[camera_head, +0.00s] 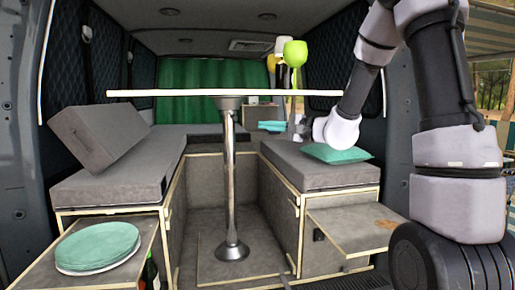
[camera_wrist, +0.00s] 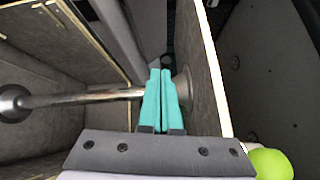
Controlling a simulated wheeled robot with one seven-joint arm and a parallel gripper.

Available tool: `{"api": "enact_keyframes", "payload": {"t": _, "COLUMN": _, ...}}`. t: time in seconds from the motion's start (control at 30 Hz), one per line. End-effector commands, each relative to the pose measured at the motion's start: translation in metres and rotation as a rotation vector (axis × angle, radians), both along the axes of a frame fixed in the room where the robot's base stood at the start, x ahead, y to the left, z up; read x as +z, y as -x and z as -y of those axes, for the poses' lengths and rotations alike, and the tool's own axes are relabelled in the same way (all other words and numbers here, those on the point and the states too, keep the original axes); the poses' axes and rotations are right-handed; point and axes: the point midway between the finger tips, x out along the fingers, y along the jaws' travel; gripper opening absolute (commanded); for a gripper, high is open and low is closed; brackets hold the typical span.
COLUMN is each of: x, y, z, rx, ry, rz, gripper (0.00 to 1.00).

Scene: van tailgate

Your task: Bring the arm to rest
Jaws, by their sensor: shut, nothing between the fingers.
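My gripper (camera_head: 272,126) shows in the head view as short teal fingers pointing left, under the right half of the tabletop and above the right bench. In the wrist view my gripper (camera_wrist: 160,72) has its two teal fingers side by side, shut and empty. They overlap the table's metal leg (camera_wrist: 85,97) in that view; I cannot tell how far apart they are. My arm reaches in from the right side of the van opening and is bent at the elbow.
The thin tabletop (camera_head: 170,93) stands on its metal leg (camera_head: 230,180). A teal cushion (camera_head: 336,153) lies on the right bench (camera_head: 310,175). Teal plates (camera_head: 98,246) sit front left. A grey cushion (camera_head: 95,135) leans on the left bench.

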Motion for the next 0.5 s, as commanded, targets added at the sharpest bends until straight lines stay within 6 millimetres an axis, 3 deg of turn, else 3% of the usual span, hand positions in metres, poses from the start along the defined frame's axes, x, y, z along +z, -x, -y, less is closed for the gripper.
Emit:
{"api": "enact_keyframes", "payload": {"t": 0.13, "x": 0.015, "y": 0.06, "z": -0.017, "rx": 0.153, "ry": 0.145, "rz": -0.024, "gripper": 0.0}}
{"api": "enact_keyframes", "payload": {"t": 0.27, "x": 0.013, "y": 0.128, "z": -0.016, "rx": 0.272, "ry": 0.368, "rz": -0.073, "gripper": 0.0}}
{"api": "enact_keyframes", "payload": {"t": 0.37, "x": 0.005, "y": 0.172, "z": 0.0, "rx": 0.305, "ry": 0.56, "rz": -0.108, "gripper": 0.0}}
{"api": "enact_keyframes", "payload": {"t": 0.5, "x": -0.006, "y": 0.219, "z": 0.04, "rx": 0.263, "ry": 0.837, "rz": -0.13, "gripper": 0.0}}
